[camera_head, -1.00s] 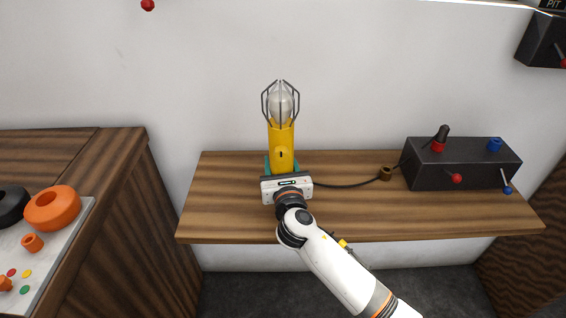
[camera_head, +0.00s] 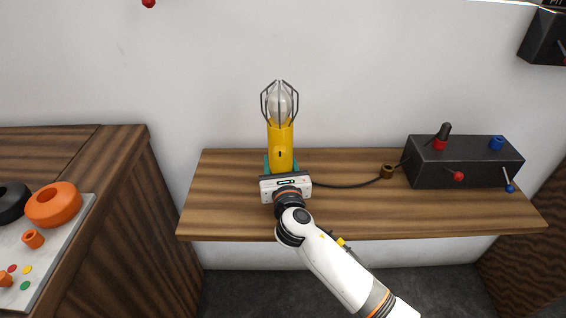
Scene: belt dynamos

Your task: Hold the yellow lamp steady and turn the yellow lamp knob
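The yellow lamp (camera_head: 281,138) stands upright near the back of the wooden shelf, with a clear bulb (camera_head: 279,104) inside a dark wire cage on top. A small dark mark shows on the front of its yellow body; I cannot make out the knob's outline clearly. My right gripper (camera_head: 281,165) is low in front of the lamp, its teal fingers on either side of the lower body. The gripper's white housing hides the lamp's foot. I cannot tell whether the fingers touch the lamp. My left gripper is not in view.
A left counter holds a light panel (camera_head: 62,238) with an orange ring (camera_head: 53,205). The shelf's left part is bare.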

